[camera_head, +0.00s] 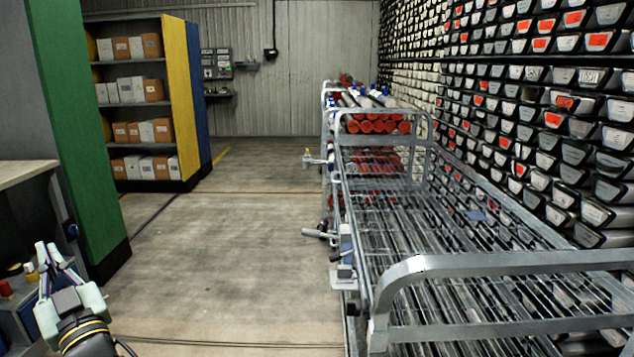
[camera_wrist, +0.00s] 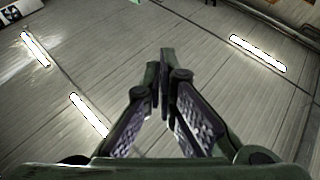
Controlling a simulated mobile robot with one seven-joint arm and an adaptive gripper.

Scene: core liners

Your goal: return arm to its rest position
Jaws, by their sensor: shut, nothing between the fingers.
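My gripper (camera_head: 50,256) shows at the lower left of the head view, at the end of my arm, with its fingers pointing up. In the wrist view my gripper (camera_wrist: 162,60) has its two fingertips together, with nothing between them. The wrist camera faces the ceiling (camera_wrist: 90,60), where several bright lamps show. Most of my arm is out of view below the head picture's lower edge.
A bench (camera_head: 25,172) with small items stands at the left, close to my gripper. A green panel (camera_head: 78,130) and shelves with boxes (camera_head: 135,105) rise behind it. A metal trolley (camera_head: 405,275) fills the right, beside a wall of core trays (camera_head: 560,120). The floor (camera_head: 230,260) between is clear.

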